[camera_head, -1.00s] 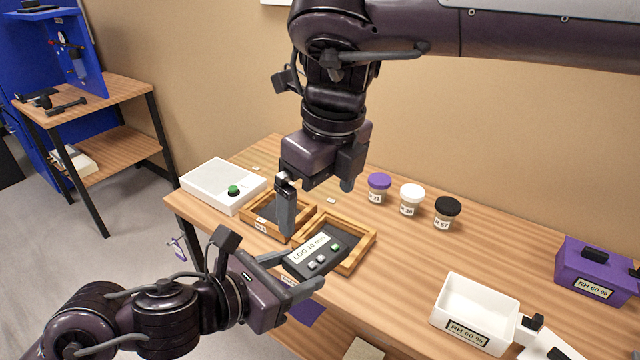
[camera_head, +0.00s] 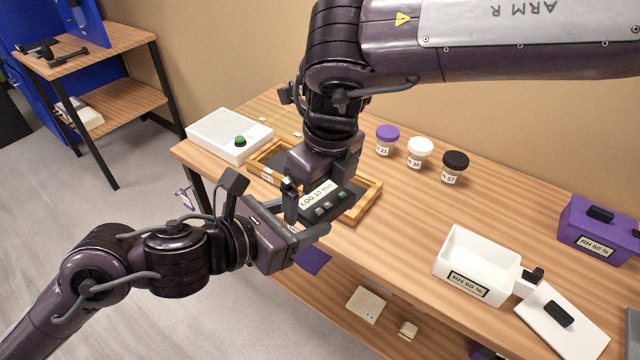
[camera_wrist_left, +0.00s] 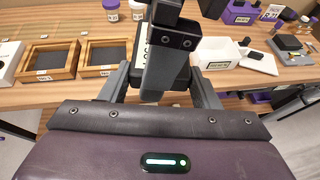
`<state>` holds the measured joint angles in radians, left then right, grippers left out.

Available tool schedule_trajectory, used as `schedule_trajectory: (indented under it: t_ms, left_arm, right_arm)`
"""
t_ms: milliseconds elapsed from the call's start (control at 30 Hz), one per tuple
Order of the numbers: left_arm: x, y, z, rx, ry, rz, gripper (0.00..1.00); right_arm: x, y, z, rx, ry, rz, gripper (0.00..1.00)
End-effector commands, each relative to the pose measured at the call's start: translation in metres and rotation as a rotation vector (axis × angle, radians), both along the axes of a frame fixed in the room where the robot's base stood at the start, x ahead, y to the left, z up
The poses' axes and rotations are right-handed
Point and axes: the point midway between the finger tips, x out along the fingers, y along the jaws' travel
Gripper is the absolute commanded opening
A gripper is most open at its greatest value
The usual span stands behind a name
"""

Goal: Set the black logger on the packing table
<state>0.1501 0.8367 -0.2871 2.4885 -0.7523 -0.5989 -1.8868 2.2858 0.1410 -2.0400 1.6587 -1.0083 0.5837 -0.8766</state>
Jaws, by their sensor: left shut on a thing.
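The black logger (camera_head: 325,205), with a "LOG 10 min" label and small buttons, is held by its near edge in my left gripper (camera_head: 306,232), which is shut on it above the front edge of the long wooden table (camera_head: 400,235). In the left wrist view the logger (camera_wrist_left: 180,75) is mostly hidden. My right gripper (camera_head: 315,195) has come down over the logger, with one finger across its left end. The other finger is hidden, so its grip is unclear. No label shows which table is the packing table; a smaller wooden table (camera_head: 115,45) stands far left.
Wooden trays (camera_head: 366,207) lie behind the logger, beside a white box with a green knob (camera_head: 220,130). Several lidded jars (camera_head: 420,152) stand behind. A white open bin (camera_head: 470,270) and a purple case (camera_head: 600,232) are right. The table's middle right is clear.

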Motion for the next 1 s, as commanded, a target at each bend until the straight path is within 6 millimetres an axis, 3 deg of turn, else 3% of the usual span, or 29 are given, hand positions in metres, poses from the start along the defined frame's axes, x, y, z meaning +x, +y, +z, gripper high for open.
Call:
schedule_trajectory:
  t_ms: [33,267,300,500,767,1000]
  left_arm:
    - [0.000,0.000,0.000,-0.001,-0.001,0.000,0.31]
    - [0.000,0.000,0.000,-0.001,-0.001,0.000,0.31]
    - [0.000,0.000,0.000,-0.001,-0.001,0.000,0.59]
    - [0.000,0.000,0.000,-0.001,-0.001,0.000,0.81]
    - [0.000,0.000,0.001,-0.001,-0.001,0.000,0.81]
    - [0.001,-0.001,0.021,-0.001,-0.009,-0.003,0.81]
  right_arm:
    - [0.000,0.000,0.000,0.000,0.000,0.000,0.93]
    - [0.000,0.000,0.001,0.000,0.000,0.001,0.63]
    - [0.000,0.000,0.001,0.001,-0.001,0.001,0.58]
    - [0.000,0.000,0.001,0.001,-0.001,0.000,0.57]
    - [0.000,0.000,0.001,0.001,-0.001,0.000,0.57]
    - [0.000,0.000,0.001,0.001,-0.001,0.000,0.57]
